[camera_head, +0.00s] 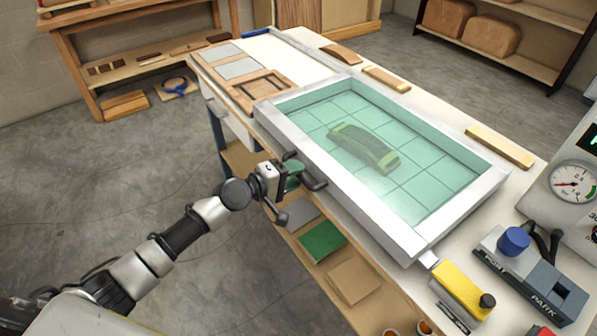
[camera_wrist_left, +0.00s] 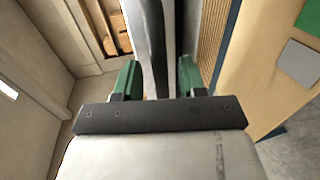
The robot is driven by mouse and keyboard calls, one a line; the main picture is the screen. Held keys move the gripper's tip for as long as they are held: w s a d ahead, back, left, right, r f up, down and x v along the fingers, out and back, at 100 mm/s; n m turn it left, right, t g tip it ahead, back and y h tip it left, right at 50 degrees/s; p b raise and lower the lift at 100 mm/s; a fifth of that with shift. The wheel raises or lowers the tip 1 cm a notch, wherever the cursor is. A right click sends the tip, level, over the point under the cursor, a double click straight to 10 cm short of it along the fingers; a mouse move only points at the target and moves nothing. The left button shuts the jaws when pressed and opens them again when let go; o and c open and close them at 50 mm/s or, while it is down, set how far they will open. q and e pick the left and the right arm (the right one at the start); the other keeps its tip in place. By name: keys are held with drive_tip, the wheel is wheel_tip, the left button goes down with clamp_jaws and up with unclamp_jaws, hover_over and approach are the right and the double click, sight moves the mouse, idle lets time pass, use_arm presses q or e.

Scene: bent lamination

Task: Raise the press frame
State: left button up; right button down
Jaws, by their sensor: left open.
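The press frame (camera_head: 345,195) is a pale grey rectangular frame with a translucent teal sheet. It lies flat on the bench over a curved form (camera_head: 363,148) that shows through the sheet. A dark handle (camera_head: 314,184) sticks out from its near left side. My left gripper (camera_head: 293,172) is at this handle. In the left wrist view my left gripper's green fingers (camera_wrist_left: 158,78) are open, and a dark bar (camera_wrist_left: 157,45), apparently the handle, runs between them. I cannot tell whether they touch it. My right gripper is not in view.
The bench (camera_head: 312,50) carries wooden strips (camera_head: 500,146) beyond the frame. A yellow-topped tool (camera_head: 462,288) and a console with a gauge (camera_head: 573,183) stand at the right. A lower shelf holds a green sheet (camera_head: 322,241). The floor at left is clear.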

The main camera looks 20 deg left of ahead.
use_arm(q)
drive_tip(key=shift+w+d+f, duration=0.2)
drive_tip(key=shift+w+d, duration=0.25)
drive_tip(key=shift+w, duration=0.1)
clamp_jaws()
drive_tip(key=shift+r, duration=0.1)
